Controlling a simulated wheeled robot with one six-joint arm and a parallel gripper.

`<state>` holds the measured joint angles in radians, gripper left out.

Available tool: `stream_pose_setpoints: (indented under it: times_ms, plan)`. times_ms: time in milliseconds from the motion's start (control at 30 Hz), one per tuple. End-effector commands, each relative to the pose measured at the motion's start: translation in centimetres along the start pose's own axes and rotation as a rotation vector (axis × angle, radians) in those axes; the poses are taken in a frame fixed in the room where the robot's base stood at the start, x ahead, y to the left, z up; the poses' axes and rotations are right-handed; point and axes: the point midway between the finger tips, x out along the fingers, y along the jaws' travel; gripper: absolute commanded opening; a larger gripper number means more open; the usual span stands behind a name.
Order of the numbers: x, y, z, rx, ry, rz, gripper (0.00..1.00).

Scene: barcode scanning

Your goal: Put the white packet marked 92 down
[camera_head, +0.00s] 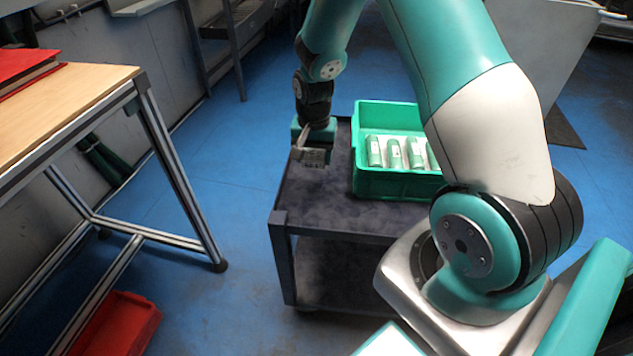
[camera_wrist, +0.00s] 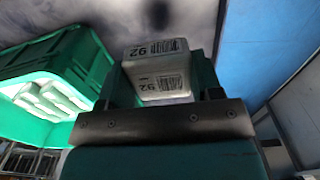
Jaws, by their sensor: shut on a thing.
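The white packet marked 92 (camera_wrist: 158,72) is between the fingers of my gripper (camera_wrist: 160,82) in the wrist view, with its barcode and number showing on two faces. My gripper (camera_head: 312,152) is shut on it and points down over the left part of the dark cart top (camera_head: 330,212), left of the green crate. In the head view the packet is mostly hidden by the gripper. I cannot tell whether the packet touches the cart top.
The green crate (camera_head: 400,184) with several white packets (camera_head: 394,153) stands on the cart, close to the right of my gripper. It also shows in the wrist view (camera_wrist: 90,62). Bare cart top lies in front of the crate. A wooden table (camera_head: 75,95) stands at left.

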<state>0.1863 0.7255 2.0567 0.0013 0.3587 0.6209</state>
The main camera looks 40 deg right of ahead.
Motion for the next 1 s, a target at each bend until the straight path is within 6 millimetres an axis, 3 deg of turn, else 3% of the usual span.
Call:
stream_pose_setpoints:
  times_ms: [100, 367, 600, 967, 1000]
  plan:
    - [3.0, 0.0, 0.0, 0.000, -0.002, 0.002, 0.31]
    - [5.3, 0.0, 0.0, -0.001, -0.001, 0.000, 0.31]
    - [8.5, 0.0, 0.0, -0.001, -0.001, 0.000, 0.31]
    - [9.0, 0.0, 0.0, 0.000, 0.001, 0.000, 0.31]
    - [8.9, 0.0, 0.0, 0.000, 0.000, 0.000, 0.64]
